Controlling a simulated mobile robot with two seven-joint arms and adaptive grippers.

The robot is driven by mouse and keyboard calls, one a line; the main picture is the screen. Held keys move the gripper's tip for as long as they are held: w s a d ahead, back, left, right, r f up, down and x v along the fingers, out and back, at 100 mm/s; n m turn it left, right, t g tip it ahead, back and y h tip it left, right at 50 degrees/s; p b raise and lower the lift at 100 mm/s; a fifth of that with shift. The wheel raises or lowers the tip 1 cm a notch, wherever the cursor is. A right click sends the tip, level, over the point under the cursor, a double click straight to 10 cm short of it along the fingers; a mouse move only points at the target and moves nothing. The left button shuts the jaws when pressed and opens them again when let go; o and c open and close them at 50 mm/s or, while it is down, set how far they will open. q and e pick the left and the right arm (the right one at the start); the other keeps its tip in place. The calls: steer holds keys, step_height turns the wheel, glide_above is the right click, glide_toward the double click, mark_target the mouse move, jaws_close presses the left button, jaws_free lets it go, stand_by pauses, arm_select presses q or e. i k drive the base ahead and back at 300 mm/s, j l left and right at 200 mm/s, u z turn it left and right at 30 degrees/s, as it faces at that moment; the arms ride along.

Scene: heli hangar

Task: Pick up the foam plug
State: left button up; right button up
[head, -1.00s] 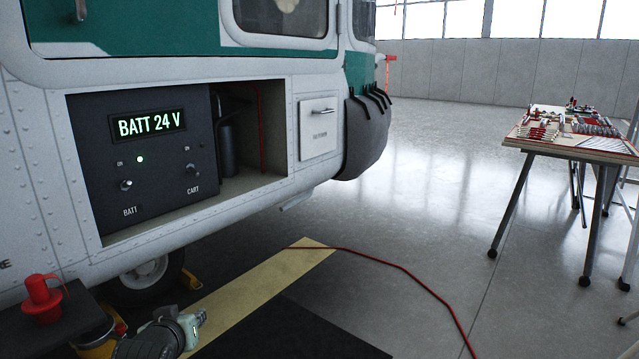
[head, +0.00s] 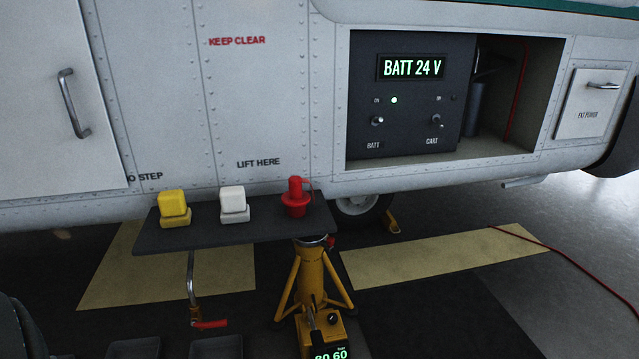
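A red plug-shaped piece (head: 296,198) with a wide flange and a narrower top stands upright at the right end of a dark flat shelf (head: 240,231). A white block on a pale base (head: 234,204) stands in the middle of the shelf. A yellow block on a yellow base (head: 174,207) stands to its left. I cannot tell by sight which of these is foam; the red one looks most like a plug. Neither of my grippers shows in the head view, and nothing touches the three pieces.
The helicopter's white side (head: 270,100) rises right behind the shelf. A yellow jack (head: 312,280) stands below the shelf's right end. A crank with a red grip (head: 208,324) hangs under it. A battery panel (head: 412,95) is at right. A red cable (head: 590,275) lies on the floor.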

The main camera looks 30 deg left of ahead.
mark_target(296, 201)
steer(key=u, duration=1.2)
